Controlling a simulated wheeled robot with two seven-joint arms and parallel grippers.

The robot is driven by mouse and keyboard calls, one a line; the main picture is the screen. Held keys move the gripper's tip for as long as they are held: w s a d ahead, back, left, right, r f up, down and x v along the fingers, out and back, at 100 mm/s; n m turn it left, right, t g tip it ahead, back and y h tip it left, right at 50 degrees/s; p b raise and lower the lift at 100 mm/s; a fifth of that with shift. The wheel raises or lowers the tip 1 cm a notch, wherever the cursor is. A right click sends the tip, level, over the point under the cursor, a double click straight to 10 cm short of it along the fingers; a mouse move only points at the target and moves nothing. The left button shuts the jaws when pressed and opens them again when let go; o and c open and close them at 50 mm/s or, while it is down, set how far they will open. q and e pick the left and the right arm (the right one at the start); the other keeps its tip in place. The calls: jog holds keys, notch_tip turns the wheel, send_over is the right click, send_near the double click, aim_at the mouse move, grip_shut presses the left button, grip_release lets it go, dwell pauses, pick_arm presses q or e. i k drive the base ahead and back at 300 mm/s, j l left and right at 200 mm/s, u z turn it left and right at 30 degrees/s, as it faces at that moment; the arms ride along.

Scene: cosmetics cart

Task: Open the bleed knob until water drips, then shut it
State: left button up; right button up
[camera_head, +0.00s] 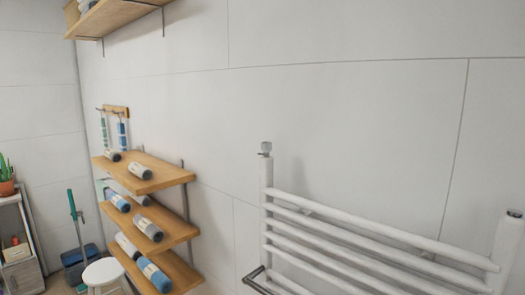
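A white ladder-style towel radiator (350,233) stands against the tiled wall at the lower right. A small pale knob (265,147) sits on top of its left upright post. A darker small fitting (514,213) sits on top of the right post, at the right edge. Which of these is the bleed knob I cannot tell for certain. No water shows on either.
Wooden shelves (160,178) with rolled towels stand left of the radiator. A white stool (103,272), a blue bucket (80,262) and a cabinet (22,270) are at far left. The wall above the radiator is bare.

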aim_at(266, 147)
jog(key=i+j+z, duration=0.1)
jog(key=j, duration=0.25)
jog(key=i+j, duration=0.2)
jog(key=j, duration=0.15)
jog(key=i+j+z, duration=0.15)
jog(key=j, duration=0.2)
jog(key=i+j, duration=0.1)
jog(key=j, duration=0.25)
jog(key=i+l, duration=0.1)
jog(key=l, duration=0.2)
jog(key=z, duration=0.05)
